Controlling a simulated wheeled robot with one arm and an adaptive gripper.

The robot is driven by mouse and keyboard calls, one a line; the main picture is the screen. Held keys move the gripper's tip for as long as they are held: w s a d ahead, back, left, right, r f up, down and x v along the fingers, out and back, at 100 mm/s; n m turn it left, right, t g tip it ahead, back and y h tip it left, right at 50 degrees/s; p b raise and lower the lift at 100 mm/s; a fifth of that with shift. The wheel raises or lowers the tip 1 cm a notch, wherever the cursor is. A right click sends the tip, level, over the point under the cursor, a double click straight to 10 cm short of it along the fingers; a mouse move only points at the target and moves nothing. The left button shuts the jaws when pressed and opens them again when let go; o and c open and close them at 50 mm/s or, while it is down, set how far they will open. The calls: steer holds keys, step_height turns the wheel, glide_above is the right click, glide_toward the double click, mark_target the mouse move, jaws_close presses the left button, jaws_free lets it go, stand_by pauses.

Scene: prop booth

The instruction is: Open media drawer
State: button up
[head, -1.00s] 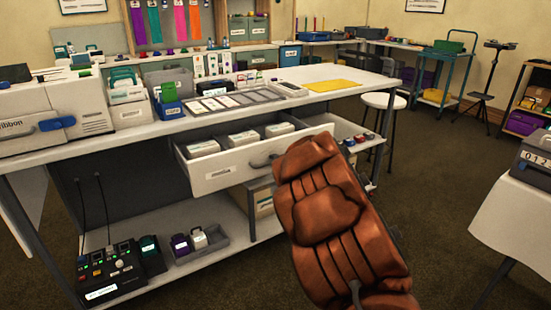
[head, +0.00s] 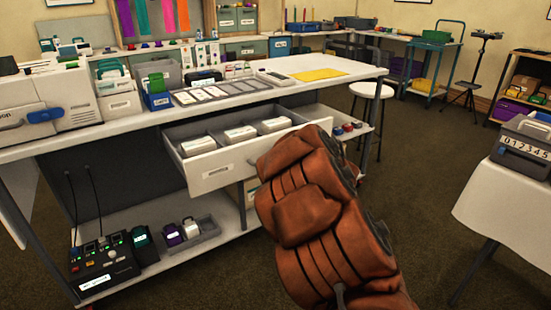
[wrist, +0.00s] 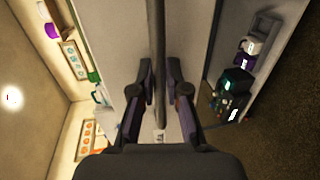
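The media drawer (head: 215,171) is a white drawer under the white workbench and stands pulled out, with white boxes inside. In the wrist view a dark bar, the drawer handle (wrist: 157,30), runs upright across the pale drawer front (wrist: 110,35). My gripper (wrist: 160,68) has one finger on each side of this bar. The fingertips lean in close against it, so the gripper looks shut on the handle.
The workbench (head: 345,82) carries trays and printers. A lower shelf (head: 228,240) holds a black control box (head: 105,262) and small bins. A white stool (head: 372,91) stands behind right. A cloth-covered table (head: 510,205) is at right. The carpet between is clear.

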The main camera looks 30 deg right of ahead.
steer(key=shift+o, duration=0.4)
steer(key=v, duration=1.2)
stand_by(0.3)
steer(key=s+d+r+m+g+h+p, duration=0.2)
steer(key=s+r+m+h+p, duration=0.15)
steer(key=r+m+p, duration=0.35)
steer(key=s+d+r+m+g+h+p, duration=0.25)
steer(key=r+m+h+p, duration=0.3)
steer(key=r, duration=0.45)
steer(key=s+a+r+m+g+y+p, duration=0.2)
steer(key=s+a+g+p, duration=0.4)
steer(key=s+a, duration=0.8)
steer(key=s+a+r+m+g+y+p, duration=0.2)
steer(key=s+a+m+g+y+p, duration=0.2)
steer(key=s+a+p, duration=0.5)
steer(key=s+a+g+y, duration=0.2)
steer(key=s+a+g, duration=0.1)
steer(key=s, duration=0.3)
steer(key=shift+a+r, duration=0.2)
steer(key=shift+a, duration=0.7)
